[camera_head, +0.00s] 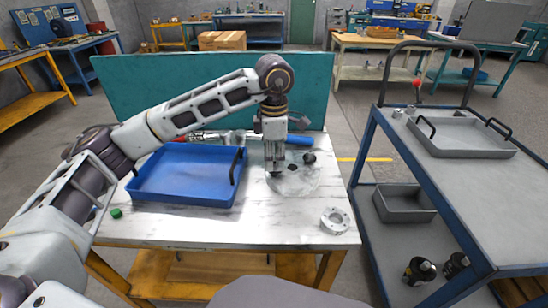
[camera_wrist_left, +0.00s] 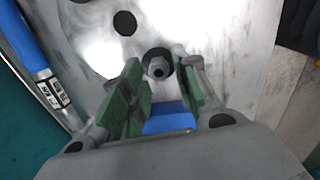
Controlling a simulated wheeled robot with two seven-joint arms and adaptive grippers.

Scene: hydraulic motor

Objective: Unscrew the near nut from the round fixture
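The round fixture (camera_head: 305,183) is a pale, glossy disc on the white table, with dark round spots on it. My left gripper (camera_head: 274,172) points down over its left part. In the left wrist view, the left gripper (camera_wrist_left: 155,65) has its two green-padded fingers apart. A dark round nut with a grey centre (camera_wrist_left: 157,65) shows between the fingertips, with no clear contact. Its height relative to the tips is hard to tell. In the head view the gripper hides this spot. A dark knob (camera_head: 309,157) stands at the fixture's far right. My right gripper is not in view.
A blue tray (camera_head: 187,202) lies left of the gripper. A metal ring (camera_head: 335,220) lies near the front right corner, and a small green piece (camera_head: 116,213) at the left. A blue-handled tool (camera_head: 300,141) lies behind. A cart (camera_head: 440,185) stands at the right.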

